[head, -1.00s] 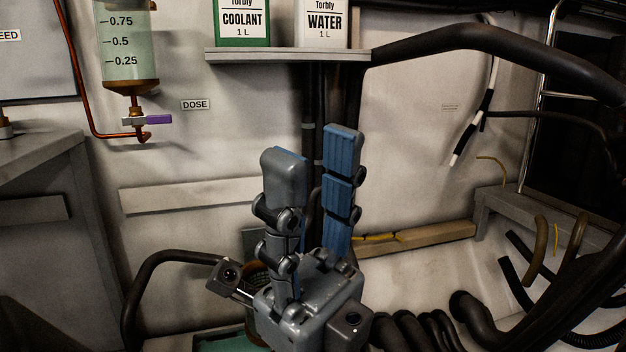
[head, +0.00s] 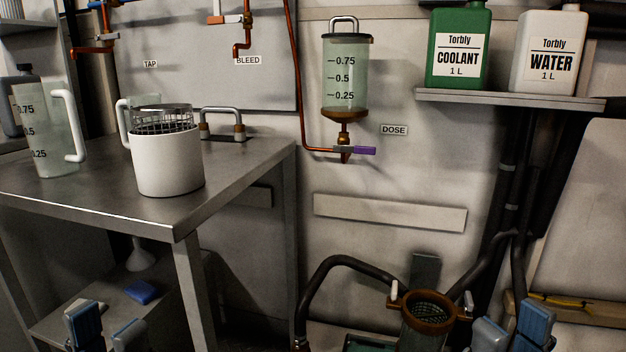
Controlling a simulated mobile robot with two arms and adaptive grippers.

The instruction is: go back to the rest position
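My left gripper (head: 108,331) shows at the bottom left edge of the head view, its two blue-padded fingers pointing up and apart, with nothing between them. My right gripper (head: 512,333) shows at the bottom right, also with its fingers apart and nothing seen between them. Both grippers are cut off by the lower edge, so their bodies are hidden. Neither is seen holding anything.
A steel table (head: 95,209) at left bears a white cup with a mesh basket (head: 167,164) and clear jugs (head: 42,128). A brown-rimmed filter (head: 425,312) stands between the grippers. A shelf (head: 510,99) holds coolant (head: 459,50) and water (head: 549,55) bottles.

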